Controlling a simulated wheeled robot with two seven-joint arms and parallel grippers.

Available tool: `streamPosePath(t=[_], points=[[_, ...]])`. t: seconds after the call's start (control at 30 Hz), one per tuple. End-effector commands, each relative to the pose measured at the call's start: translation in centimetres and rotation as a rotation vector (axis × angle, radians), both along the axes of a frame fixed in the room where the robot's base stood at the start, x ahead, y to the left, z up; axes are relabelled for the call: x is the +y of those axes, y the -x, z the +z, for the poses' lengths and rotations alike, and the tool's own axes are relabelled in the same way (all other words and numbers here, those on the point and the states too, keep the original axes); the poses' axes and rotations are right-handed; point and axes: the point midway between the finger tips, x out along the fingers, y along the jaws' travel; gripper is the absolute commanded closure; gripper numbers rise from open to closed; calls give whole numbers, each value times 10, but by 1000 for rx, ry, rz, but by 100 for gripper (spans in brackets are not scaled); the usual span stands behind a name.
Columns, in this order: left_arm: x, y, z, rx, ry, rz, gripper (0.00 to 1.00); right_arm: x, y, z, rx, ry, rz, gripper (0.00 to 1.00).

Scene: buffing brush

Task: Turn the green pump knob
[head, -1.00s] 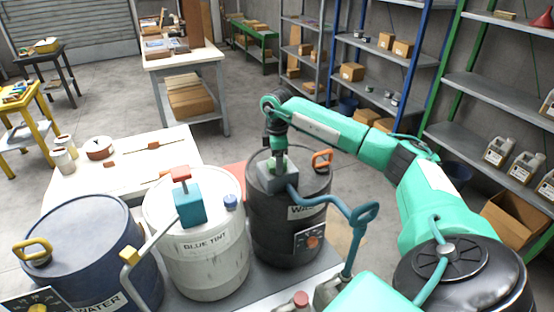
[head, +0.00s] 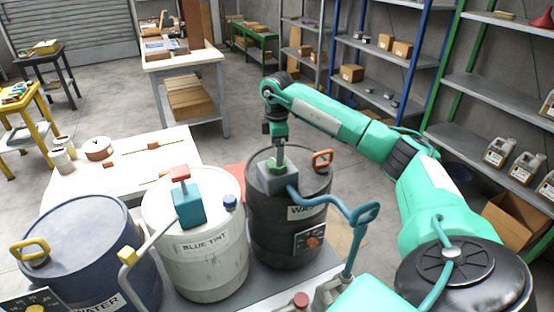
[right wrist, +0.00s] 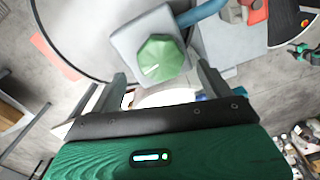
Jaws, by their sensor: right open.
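The green pump knob (head: 277,164) sits on top of a grey pump block (head: 268,180) on the dark drum (head: 285,235). In the right wrist view the knob (right wrist: 160,60) is faceted, with a pale line on its face, on its grey block (right wrist: 128,45). My right gripper (head: 278,148) points down just above the knob. In the right wrist view its two fingers (right wrist: 162,78) are spread apart, with nothing between them; the knob shows beyond their tips. My left gripper is out of view.
A blue hose (head: 330,207) runs from the pump block to a handled nozzle at a can. An orange handle (head: 322,159) stands beside the knob. A white drum (head: 210,255) with a teal, red-topped pump (head: 188,205) is left. A blue drum (head: 85,250) is further left.

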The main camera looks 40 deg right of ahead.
Motion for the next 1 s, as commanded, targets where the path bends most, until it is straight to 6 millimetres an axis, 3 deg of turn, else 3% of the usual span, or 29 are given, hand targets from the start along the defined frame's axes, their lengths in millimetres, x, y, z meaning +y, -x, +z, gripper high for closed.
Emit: streamPosePath(t=[0.2,0.4,0.6,1.0], points=[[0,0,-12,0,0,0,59,0,-1,51,-7,0,0,20],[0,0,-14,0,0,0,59,0,-1,84,-4,1,0,20],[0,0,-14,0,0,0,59,0,0,97,-3,1,-1,20],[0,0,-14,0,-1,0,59,-1,0,99,-2,0,-1,20]])
